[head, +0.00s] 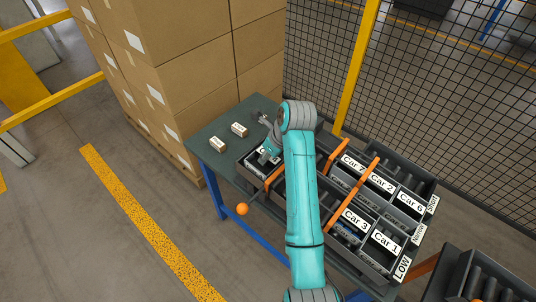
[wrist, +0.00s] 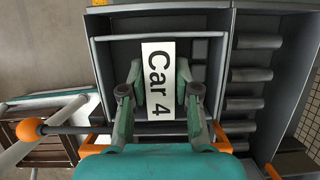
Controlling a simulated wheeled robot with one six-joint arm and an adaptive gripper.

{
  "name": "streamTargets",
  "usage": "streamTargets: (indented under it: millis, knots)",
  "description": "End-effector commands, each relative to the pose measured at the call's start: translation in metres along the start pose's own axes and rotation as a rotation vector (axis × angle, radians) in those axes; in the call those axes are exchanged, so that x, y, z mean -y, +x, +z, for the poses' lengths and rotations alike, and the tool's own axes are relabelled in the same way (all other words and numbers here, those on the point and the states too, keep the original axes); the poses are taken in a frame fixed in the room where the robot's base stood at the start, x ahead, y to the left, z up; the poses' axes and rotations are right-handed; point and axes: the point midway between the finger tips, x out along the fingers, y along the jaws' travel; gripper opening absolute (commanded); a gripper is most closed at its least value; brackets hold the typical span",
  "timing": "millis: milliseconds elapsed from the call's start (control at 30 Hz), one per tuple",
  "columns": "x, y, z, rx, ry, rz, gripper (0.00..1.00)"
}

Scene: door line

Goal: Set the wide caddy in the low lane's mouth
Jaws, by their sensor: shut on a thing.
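A dark grey caddy labelled Car 4 (wrist: 158,25) fills the middle of the wrist view. My gripper (wrist: 160,88) is shut on it, with a finger on each side of the white label. In the head view my gripper (head: 267,154) and this caddy (head: 252,166) are at the left end of the lane rack. The low lane carries a LOW sign (head: 402,267) at its right end, on the near side of the rack. My arm hides part of the rack's near side. I cannot tell whether the caddy rests on the rack or is just above it.
Caddies Car 3 (head: 355,219), Car 1 (head: 387,243), Car 2 (head: 382,184) and Car 6 (head: 411,203) stand in the lanes. Orange bars cross the rack. An orange ball knob (head: 242,209) juts out in front. Two small labelled blocks (head: 218,145) lie on the table.

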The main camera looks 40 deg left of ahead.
Motion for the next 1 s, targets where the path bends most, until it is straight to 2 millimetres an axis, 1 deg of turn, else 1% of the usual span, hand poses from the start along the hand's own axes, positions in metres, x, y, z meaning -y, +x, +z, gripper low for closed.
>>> streamTargets:
  millis: [67,100,200,467,567,667,900,1000]
  knots:
    - [0.0,-0.001,0.001,0.001,0.0,-0.001,0.0]
    - [0.0,-0.001,0.001,0.001,0.0,-0.001,0.38]
    - [0.0,-0.001,0.0,0.001,0.0,-0.001,0.6]
    - [0.0,0.0,0.0,-0.001,0.0,0.001,0.6]
    - [0.0,-0.004,0.0,0.0,0.0,0.0,0.6]
    - [0.001,-0.015,0.001,0.002,0.0,-0.002,0.6]
    - [0.001,-0.053,0.001,0.003,0.0,-0.003,0.6]
    - [0.001,-0.065,0.0,0.001,0.001,-0.002,0.6]
